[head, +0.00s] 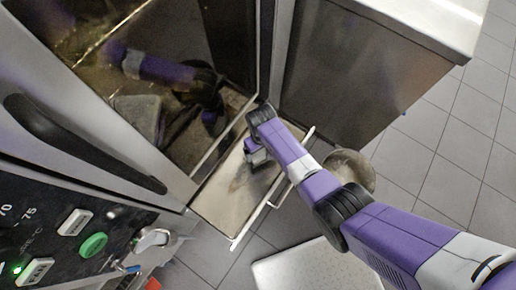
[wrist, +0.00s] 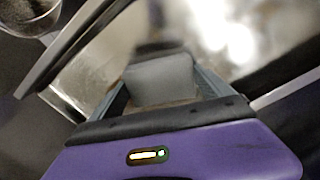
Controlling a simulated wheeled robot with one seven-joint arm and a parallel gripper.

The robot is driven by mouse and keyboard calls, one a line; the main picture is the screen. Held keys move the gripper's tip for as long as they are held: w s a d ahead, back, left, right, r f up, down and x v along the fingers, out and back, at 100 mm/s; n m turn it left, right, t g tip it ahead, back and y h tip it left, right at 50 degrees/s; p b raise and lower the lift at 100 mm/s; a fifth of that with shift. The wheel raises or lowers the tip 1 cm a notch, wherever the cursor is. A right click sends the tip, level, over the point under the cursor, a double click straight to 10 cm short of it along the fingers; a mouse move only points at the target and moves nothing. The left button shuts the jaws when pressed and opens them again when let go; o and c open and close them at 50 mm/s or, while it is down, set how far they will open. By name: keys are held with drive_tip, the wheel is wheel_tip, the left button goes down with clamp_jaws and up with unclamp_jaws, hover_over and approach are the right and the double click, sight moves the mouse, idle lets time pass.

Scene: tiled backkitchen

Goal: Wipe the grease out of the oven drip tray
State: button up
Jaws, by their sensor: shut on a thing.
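The drip tray (head: 212,203) is a shallow, pale beige tray with a light rim, sticking out below the oven's glass front in the head view. Brownish smears show on its floor near my gripper. My gripper (head: 256,152) is over the tray's far part. In the wrist view its two fingers (wrist: 162,92) are shut on a grey, block-like pad (wrist: 160,78). The pad's lower face is hidden, so I cannot tell whether it touches the tray floor.
The oven's dark glass (head: 185,50) mirrors my arm. Its handle (head: 80,145) and control panel (head: 75,235) are at left. A steel cabinet (head: 355,80) stands behind. A round container (head: 352,168) sits right of the tray, partly behind my arm. A pale panel (head: 318,268) lies below.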

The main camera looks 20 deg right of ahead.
drive_tip(key=shift+w+d+b, duration=0.25)
drive_tip(key=shift+w+d, duration=0.25)
drive_tip(key=shift+d, duration=0.25)
drive_tip(key=shift+w+d+b, duration=0.2)
drive_tip(key=shift+w+d, duration=0.35)
drive_tip(key=shift+d, duration=0.25)
drive_tip(key=shift+w+d+b, duration=0.25)
drive_tip(key=shift+w+d, duration=0.25)
drive_tip(key=shift+d, duration=0.25)
drive_tip(key=shift+w+d+f+b, duration=0.1)
drive_tip(key=shift+w+d+b, duration=0.85)
drive_tip(key=shift+d, duration=0.35)
drive_tip(key=shift+s+d+p, duration=0.35)
drive_tip(key=shift+s+p, duration=0.05)
drive_tip(key=shift+p, duration=0.35)
drive_tip(key=shift+s+a+p, duration=0.4)
drive_tip(key=shift+s+a, duration=0.15)
drive_tip(key=shift+a, duration=0.2)
drive_tip(key=shift+s+a+p, duration=0.35)
drive_tip(key=shift+s+a, duration=0.2)
drive_tip(key=shift+a, duration=0.2)
